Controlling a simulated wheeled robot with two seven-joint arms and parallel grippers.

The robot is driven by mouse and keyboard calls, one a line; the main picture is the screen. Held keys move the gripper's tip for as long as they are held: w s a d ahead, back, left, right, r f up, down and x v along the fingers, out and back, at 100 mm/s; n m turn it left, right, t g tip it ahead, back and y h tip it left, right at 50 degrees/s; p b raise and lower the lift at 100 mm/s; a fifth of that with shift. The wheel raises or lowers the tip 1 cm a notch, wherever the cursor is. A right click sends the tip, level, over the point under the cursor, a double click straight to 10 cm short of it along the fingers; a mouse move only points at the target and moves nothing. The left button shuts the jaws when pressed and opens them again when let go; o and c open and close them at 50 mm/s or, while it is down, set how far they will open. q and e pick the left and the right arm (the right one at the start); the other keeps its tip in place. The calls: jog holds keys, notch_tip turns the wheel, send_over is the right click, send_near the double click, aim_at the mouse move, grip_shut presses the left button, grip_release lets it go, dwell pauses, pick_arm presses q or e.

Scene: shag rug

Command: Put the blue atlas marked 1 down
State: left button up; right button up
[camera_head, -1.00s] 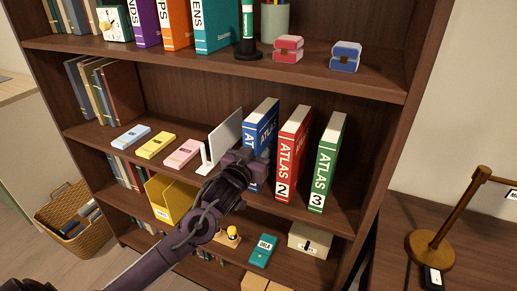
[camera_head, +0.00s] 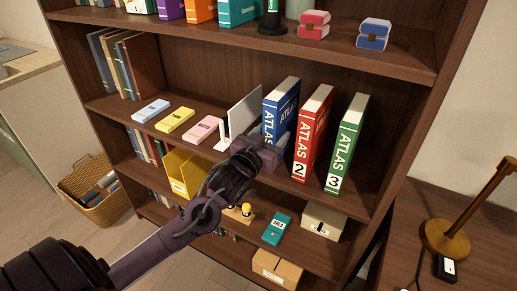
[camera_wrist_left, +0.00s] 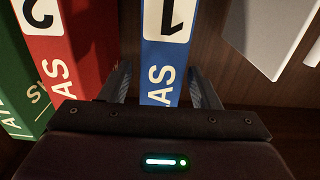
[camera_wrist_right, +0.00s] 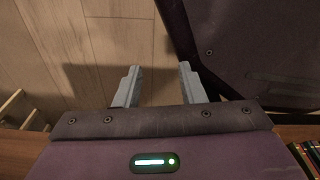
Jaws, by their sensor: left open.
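The blue atlas (camera_head: 283,98) stands upright on the middle shelf, left of the red atlas marked 2 (camera_head: 308,132) and the green atlas marked 3 (camera_head: 345,145). My left gripper (camera_head: 278,146) is open at the lower part of its spine. In the left wrist view the blue spine with its 1 (camera_wrist_left: 165,65) lies between the left gripper's spread fingers (camera_wrist_left: 162,88), with a gap visible on each side. My right gripper (camera_wrist_right: 158,86) is open and empty over the wooden floor in its wrist view. It is not visible in the head view.
A white bookend (camera_head: 243,112) stands just left of the blue atlas. Pink (camera_head: 203,130), yellow (camera_head: 175,120) and blue (camera_head: 151,111) boxes lie farther left on this shelf. A brass lamp (camera_head: 445,238) stands on the wooden surface at right.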

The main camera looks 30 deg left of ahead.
pick_arm(q)
jog(key=s, duration=0.6)
jog(key=shift+s+d+f, duration=0.1)
jog(key=shift+s+d, duration=0.05)
jog(key=shift+d, duration=0.05)
jog(key=shift+s+b, duration=0.3)
jog(key=shift+s, duration=0.55)
pick_arm(e)
jog(key=shift+w+a+r, duration=0.1)
jog(key=shift+w+r, duration=0.1)
jog(key=shift+w, duration=0.5)
jog(key=shift+s, duration=0.1)
